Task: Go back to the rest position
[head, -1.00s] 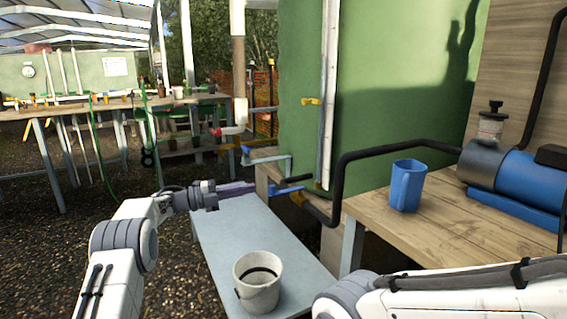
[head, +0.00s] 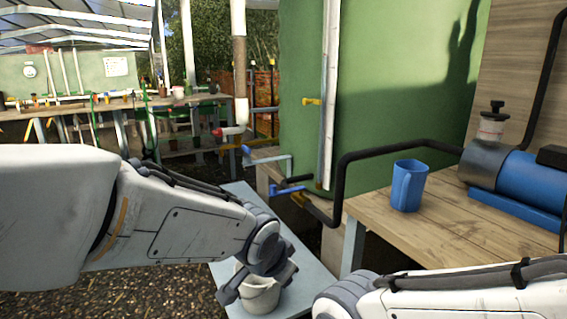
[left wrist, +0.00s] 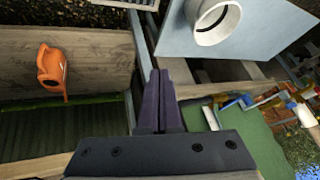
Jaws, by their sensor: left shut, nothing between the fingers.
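My left arm reaches in from the left in the head view, and its wrist is in front of the white bucket (head: 262,292), covering part of it. In the left wrist view my left gripper (left wrist: 160,78) has its two dark purple fingers together, with nothing between them. My right arm's pale link shows at the lower right of the head view, but its gripper is out of the picture.
The bucket stands on a grey-blue low table (head: 238,190). A blue mug (head: 408,186) and blue pump (head: 515,178) are on the wooden bench (head: 465,225). Pipes and valves line the green tank (head: 400,80). An orange jug (left wrist: 52,70) shows in the left wrist view.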

